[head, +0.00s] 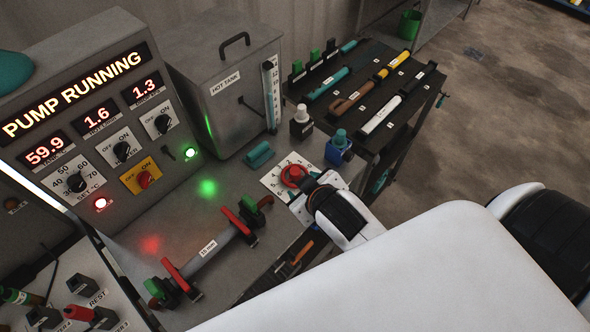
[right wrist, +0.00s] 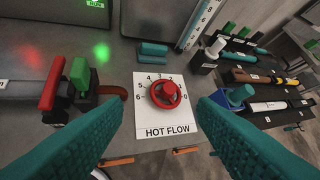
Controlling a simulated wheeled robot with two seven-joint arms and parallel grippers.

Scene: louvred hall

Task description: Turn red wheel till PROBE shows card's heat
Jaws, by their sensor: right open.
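The red wheel (head: 293,176) sits on a white numbered dial plate on the bench. The right wrist view shows the wheel (right wrist: 165,94) over the plate (right wrist: 166,126), marked HOT FLOW, with numbers from 0 to 6. Its exact setting is too small to tell. My right gripper (right wrist: 160,108) is open, its teal fingers apart on either side of the wheel, with no contact visible. In the head view its wrist hides part of the plate. The panel displays (head: 46,151) read 59.9, 1.6 and 1.3. No PROBE reading or heat card is legible. My left gripper is not in view.
The grey HOT TANK (head: 222,95) stands behind the wheel. A pipe (head: 213,250) with red and green levers lies left of it. A dark rack (head: 375,75) holds several tools. The panel reads PUMP RUNNING (head: 75,97).

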